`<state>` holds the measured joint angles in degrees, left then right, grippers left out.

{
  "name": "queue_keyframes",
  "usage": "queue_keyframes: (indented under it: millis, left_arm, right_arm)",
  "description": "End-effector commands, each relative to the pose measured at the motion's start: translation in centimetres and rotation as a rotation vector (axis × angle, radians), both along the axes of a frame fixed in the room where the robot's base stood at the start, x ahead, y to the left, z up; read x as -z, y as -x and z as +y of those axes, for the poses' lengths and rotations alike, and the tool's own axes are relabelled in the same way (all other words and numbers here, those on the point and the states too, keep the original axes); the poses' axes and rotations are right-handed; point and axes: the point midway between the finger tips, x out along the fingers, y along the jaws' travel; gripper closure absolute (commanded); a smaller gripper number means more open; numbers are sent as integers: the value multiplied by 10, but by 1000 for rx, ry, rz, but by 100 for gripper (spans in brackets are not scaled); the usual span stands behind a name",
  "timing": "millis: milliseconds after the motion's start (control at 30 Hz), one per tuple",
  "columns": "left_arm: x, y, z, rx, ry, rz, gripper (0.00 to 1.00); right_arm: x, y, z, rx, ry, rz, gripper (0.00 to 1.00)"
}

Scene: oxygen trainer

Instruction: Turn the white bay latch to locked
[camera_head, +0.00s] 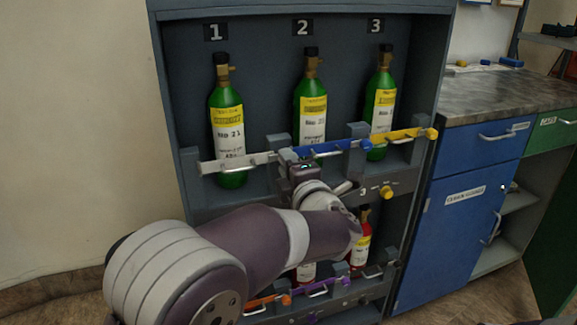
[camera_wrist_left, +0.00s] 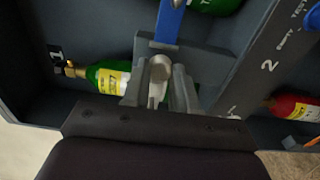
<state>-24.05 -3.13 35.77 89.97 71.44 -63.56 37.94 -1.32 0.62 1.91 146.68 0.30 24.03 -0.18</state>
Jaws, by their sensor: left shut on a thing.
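The white bay latch (camera_head: 250,160) is a pale bar lying across the front of the green bottle in bay 1 in the head view. Its right end is hidden behind my left gripper (camera_head: 297,165). In the left wrist view my left gripper (camera_wrist_left: 159,82) has its fingers closed around a pale, rounded knob (camera_wrist_left: 160,67), next to the end of the blue bar (camera_wrist_left: 170,22). This knob appears to be the white latch's end. The green bottle of bay 1 (camera_head: 227,118) stands upright behind the bar. My right gripper is not in view.
Blue and yellow bars (camera_head: 405,134) cross bays 2 and 3, with green bottles (camera_head: 311,95) behind. Grey bracket posts (camera_head: 357,131) stick out beside my gripper. Red bottles (camera_head: 361,240) stand in the lower row, partly behind my arm. A blue cabinet (camera_head: 455,225) stands to the right.

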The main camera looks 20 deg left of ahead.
Motion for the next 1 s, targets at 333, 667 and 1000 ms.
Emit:
queue_keyframes:
  millis: [333,667,1000]
  left_arm:
    - [1,0,0,0,-1,3,47]
    - [-3,24,-17,4,-1,2,47]
    - [-1,93,-64,4,-1,3,47]
  right_arm:
    - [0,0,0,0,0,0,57]
    - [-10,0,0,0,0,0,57]
    - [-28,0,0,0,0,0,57]
